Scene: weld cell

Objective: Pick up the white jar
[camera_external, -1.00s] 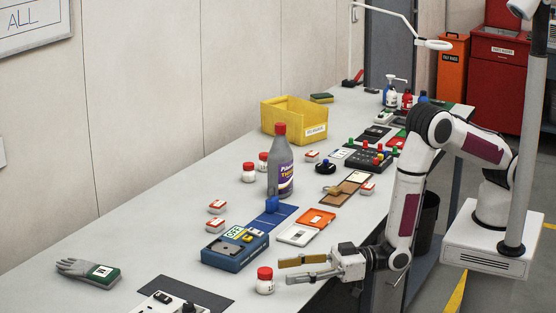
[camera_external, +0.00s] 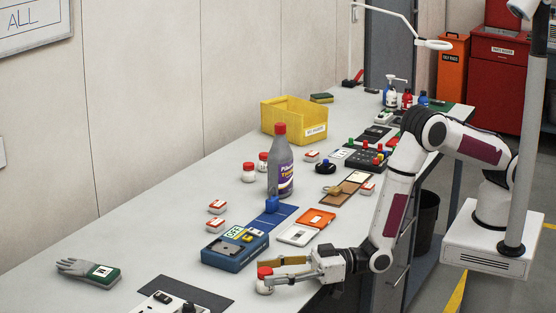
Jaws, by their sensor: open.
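A small white jar (camera_external: 264,287) with a red lid stands near the front edge of the bench. My gripper (camera_external: 267,272) is open around this jar, its two fingers passing on either side of it. The near finger covers part of the jar's body. I cannot tell whether the fingers touch it. Two more white jars with red lids, a nearer one (camera_external: 249,175) and a farther one (camera_external: 263,164), stand left of the grey bottle.
A blue device (camera_external: 235,252) lies just behind my gripper. A grey bottle (camera_external: 281,170) with a red cap stands mid-bench. A yellow bin (camera_external: 285,115) is farther back. A glove (camera_external: 88,271) lies at the left, with bare bench (camera_external: 150,255) beside it.

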